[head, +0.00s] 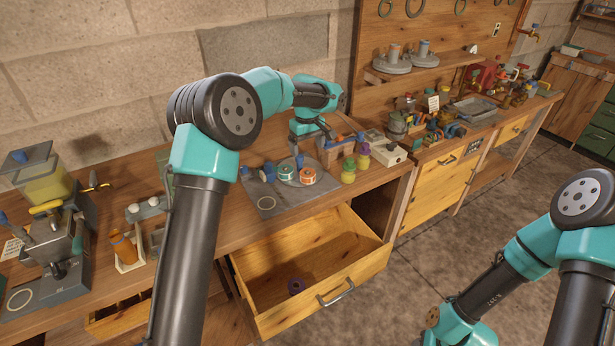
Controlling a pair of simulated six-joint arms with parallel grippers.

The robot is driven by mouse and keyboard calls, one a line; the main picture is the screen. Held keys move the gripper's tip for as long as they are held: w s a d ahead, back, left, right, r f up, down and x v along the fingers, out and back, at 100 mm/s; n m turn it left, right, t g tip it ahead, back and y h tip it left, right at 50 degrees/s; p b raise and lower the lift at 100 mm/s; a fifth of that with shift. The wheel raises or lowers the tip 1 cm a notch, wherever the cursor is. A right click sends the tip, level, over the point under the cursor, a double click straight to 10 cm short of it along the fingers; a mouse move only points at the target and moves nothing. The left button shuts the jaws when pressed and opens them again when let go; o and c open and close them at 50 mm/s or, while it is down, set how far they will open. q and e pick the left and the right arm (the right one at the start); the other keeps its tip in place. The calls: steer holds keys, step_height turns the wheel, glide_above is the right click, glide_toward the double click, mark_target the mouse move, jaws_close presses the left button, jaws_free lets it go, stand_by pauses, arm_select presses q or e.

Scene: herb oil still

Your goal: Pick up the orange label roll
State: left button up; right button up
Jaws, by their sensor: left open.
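The orange label roll (307,176) stands on a grey mat (267,203) on the workbench. It has a white face with an orange centre. A similar roll with a teal centre (287,172) is just left of it. My left gripper (312,150) is open and empty, pointing down just above and behind the orange roll. Whether a finger touches the roll is hard to tell. My right arm shows at the lower right, but its gripper is out of view.
A press (57,245) and an orange bottle (124,247) are at the left. Bare bench (215,228) lies left of the mat.

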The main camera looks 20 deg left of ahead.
mark_target(308, 171)
arm_select(q)
step_height(308, 171, down, 6)
steer(key=shift+r, duration=0.1)
stand_by(0.4)
steer(key=shift+s+d+f, duration=0.1)
steer(key=shift+f, duration=2.55)
steer(key=c, duration=1)
steer(key=shift+r, duration=0.1)
step_height(308, 171, up, 10)
steer(key=shift+f, duration=0.1)
